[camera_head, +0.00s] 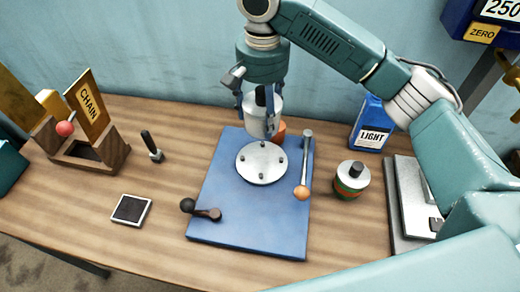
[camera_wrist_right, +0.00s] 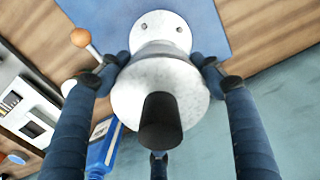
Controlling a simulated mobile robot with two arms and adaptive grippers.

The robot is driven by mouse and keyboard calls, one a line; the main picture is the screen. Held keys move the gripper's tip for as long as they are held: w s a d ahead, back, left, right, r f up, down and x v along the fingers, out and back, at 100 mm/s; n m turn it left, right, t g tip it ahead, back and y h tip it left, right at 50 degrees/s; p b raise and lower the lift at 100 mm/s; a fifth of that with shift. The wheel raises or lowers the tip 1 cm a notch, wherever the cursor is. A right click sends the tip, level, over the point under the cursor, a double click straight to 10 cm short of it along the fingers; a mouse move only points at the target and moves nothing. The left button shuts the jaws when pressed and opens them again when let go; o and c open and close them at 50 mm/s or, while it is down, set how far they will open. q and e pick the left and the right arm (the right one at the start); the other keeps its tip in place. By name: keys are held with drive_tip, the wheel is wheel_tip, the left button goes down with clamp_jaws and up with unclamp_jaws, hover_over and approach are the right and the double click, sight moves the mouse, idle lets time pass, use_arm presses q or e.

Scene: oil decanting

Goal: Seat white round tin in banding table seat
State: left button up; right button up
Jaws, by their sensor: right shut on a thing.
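The white round tin (camera_head: 258,127) with a black knob (camera_wrist_right: 160,122) is held upright in my right gripper (camera_head: 262,98). In the right wrist view the gripper fingers (camera_wrist_right: 160,64) close on the tin (camera_wrist_right: 124,100) from both sides. The banding table is a blue board (camera_head: 222,205) with a pale round seat disc (camera_head: 261,164) that carries several small dark pegs. The tin appears over the back edge of the disc in the head view; the gap between them is hard to judge. The disc also shows beyond the tin in the right wrist view (camera_wrist_right: 160,24). My left gripper is not in view.
A lever with an orange ball (camera_head: 302,192) and a dark-knobbed crank (camera_head: 203,210) flank the disc. A striped tin (camera_head: 350,180) and a blue LIGHT can (camera_head: 371,128) stand right. An orange object (camera_head: 281,132) is partly hidden behind the held tin. A wooden CHAIN holder (camera_head: 92,153) stands left.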

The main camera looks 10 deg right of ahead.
drive_tip(key=shift+w+f+p, duration=0.15)
drive_tip(key=shift+f+p, duration=0.85)
drive_tip(key=shift+f, duration=5.85)
drive_tip(key=shift+f, duration=0.35)
drive_tip(key=shift+f+p, duration=0.25)
drive_tip(key=shift+p, duration=0.1)
drive_tip(key=o, duration=1.6)
